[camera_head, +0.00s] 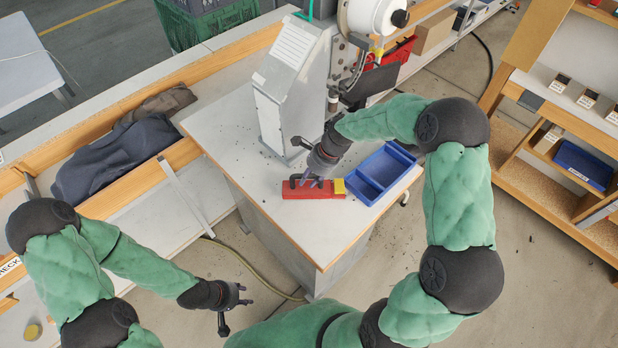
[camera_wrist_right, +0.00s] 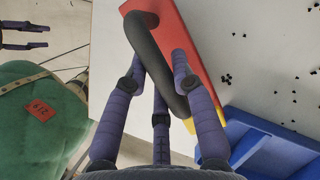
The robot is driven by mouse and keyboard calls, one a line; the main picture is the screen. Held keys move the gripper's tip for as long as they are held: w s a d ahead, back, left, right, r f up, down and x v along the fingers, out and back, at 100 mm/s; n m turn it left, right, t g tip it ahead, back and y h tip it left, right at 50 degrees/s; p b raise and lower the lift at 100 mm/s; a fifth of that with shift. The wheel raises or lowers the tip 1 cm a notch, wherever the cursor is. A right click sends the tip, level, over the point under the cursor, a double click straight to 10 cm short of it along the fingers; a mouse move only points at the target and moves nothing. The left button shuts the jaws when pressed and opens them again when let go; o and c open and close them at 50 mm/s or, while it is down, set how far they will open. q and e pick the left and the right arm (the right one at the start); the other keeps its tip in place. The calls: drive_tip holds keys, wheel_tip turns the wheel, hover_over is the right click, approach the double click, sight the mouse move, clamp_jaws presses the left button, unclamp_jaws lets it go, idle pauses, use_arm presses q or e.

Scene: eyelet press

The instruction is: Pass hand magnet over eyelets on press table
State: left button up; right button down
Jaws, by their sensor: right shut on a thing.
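The hand magnet (camera_head: 318,193) is a red bar with a yellow end and a black arched handle. It is at the front part of the press table (camera_head: 322,238), beside the blue tray; I cannot tell whether it touches the top. My right gripper (camera_head: 309,181) is shut on its handle, which shows between the fingers in the right wrist view (camera_wrist_right: 160,65). Eyelets (camera_wrist_right: 275,88) show as small dark specks scattered on the white top, beyond the magnet's red side. My left gripper (camera_head: 236,301) is open and empty, low at the left, away from the table.
A blue two-compartment tray (camera_head: 362,189) stands right of the magnet near the table edge. The grey press (camera_head: 295,95) rises behind it. A bench with dark cloth (camera_head: 118,158) lies left, and a wooden shelf (camera_head: 548,185) right.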

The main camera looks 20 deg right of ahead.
drive_tip(key=shift+s+d+p, duration=0.2)
drive_tip(key=shift+s+d, duration=1.1)
drive_tip(key=shift+d, duration=1.2)
drive_tip(key=shift+s+d+p, duration=0.15)
drive_tip(key=shift+s+d, duration=1.2)
drive_tip(key=shift+d, duration=1.2)
drive_tip(key=shift+s+d+p, duration=0.2)
drive_tip(key=shift+s+d, duration=1.1)
drive_tip(key=shift+d, duration=1.2)
drive_tip(key=shift+w+a, duration=0.1)
drive_tip(key=shift+w+a+r+p, duration=0.1)
drive_tip(key=shift+w+a+p, duration=0.35)
drive_tip(key=shift+w, duration=0.6)
drive_tip(key=shift+w+a+p, duration=0.1)
drive_tip(key=shift+w+a, duration=0.5)
drive_tip(key=shift+w, duration=0.4)
drive_tip(key=shift+w+a+p, duration=0.15)
drive_tip(key=shift+w+a, duration=0.3)
drive_tip(key=shift+w, duration=0.4)
drive_tip(key=shift+w+a+p, duration=0.1)
drive_tip(key=shift+w+a, duration=0.4)
drive_tip(key=shift+w, duration=0.4)
drive_tip(key=shift+w+a+p, duration=0.15)
drive_tip(key=shift+w+a, duration=0.3)
drive_tip(key=shift+w, duration=0.4)
wheel_tip(320, 180, up, 7)
drive_tip(key=p, duration=0.5)
drive_tip(key=shift+p, duration=0.35)
